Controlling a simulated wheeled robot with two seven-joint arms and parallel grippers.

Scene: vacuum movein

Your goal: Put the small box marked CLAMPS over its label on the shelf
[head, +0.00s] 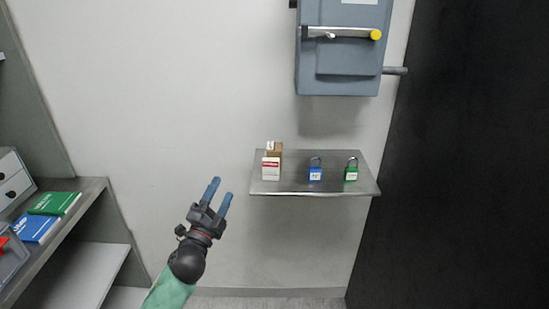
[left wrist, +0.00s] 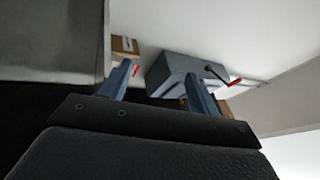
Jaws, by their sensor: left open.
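A small metal wall shelf (head: 300,187) holds a white box with a red band (head: 271,170) at its left end. A brown box (head: 276,146) shows behind and above it. The print is too small to read, so I cannot tell whether either is the CLAMPS box, and I make out no shelf label. My left gripper (head: 221,188) is open and empty, left of the shelf and apart from it. In the left wrist view its fingers (left wrist: 160,76) are spread, with a brown box (left wrist: 125,47) beyond the left finger. My right gripper is not in view.
A blue padlock (head: 315,172) and a green padlock (head: 351,171) stand on the shelf. A grey wall cabinet (head: 343,60) with a yellow-tipped handle hangs above. At left, a bench (head: 62,232) carries a green book (head: 54,203) and a blue one (head: 37,228). A dark panel (head: 460,170) bounds the right.

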